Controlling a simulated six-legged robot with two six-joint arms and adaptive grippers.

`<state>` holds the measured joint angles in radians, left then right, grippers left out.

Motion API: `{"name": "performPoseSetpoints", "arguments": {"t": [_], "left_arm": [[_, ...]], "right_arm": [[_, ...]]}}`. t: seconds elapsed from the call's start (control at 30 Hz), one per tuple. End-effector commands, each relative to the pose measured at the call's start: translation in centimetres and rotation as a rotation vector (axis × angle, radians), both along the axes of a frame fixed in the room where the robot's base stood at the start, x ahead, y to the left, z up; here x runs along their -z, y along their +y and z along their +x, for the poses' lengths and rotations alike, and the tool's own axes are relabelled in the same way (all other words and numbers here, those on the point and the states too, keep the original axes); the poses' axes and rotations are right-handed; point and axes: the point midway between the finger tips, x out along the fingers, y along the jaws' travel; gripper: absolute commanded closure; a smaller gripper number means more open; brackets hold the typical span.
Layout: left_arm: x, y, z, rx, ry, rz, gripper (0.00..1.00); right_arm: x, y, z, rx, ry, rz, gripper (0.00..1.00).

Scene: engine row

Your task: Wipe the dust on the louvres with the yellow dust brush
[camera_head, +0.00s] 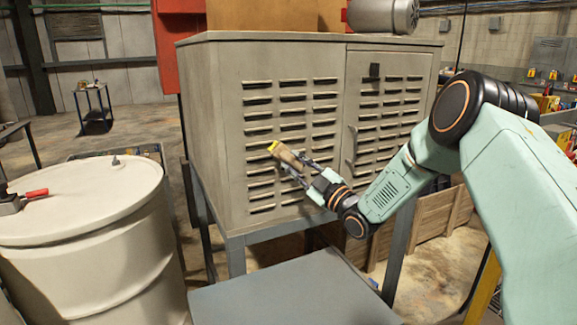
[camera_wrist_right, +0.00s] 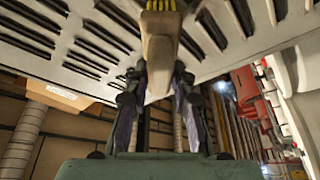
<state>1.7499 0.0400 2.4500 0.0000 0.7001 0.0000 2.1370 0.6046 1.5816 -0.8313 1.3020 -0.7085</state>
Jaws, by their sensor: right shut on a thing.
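The louvres (camera_head: 293,126) are rows of dark slots in the front of a beige metal cabinet (camera_head: 228,90). They also fill the upper part of the right wrist view (camera_wrist_right: 95,48). My right gripper (camera_head: 307,172) is shut on the dust brush (camera_head: 287,155), a tan wooden block with yellow bristles. The bristle end points up and left, in front of the left louvre columns. In the right wrist view the brush (camera_wrist_right: 161,45) stands between the fingers (camera_wrist_right: 157,95), bristles at the top edge. I cannot tell whether the bristles touch. No separate dust can be made out. My left gripper is not in view.
The cabinet stands on a grey metal frame (camera_head: 236,258). A cream drum (camera_head: 80,205) with a red-handled tool (camera_head: 30,196) on its lid stands at left. A grey flat top (camera_head: 290,293) is in front. Wooden crates (camera_head: 432,222) sit behind my right arm.

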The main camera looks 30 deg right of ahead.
Motion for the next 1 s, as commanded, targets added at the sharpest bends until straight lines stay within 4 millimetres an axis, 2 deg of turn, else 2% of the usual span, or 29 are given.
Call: {"name": "performPoseSetpoints", "arguments": {"t": [1.0], "left_arm": [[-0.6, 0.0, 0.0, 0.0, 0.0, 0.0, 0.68]], "right_arm": [[-0.1, -5.5, -0.2, 0.003, -0.002, 0.0, 1.0]]}}
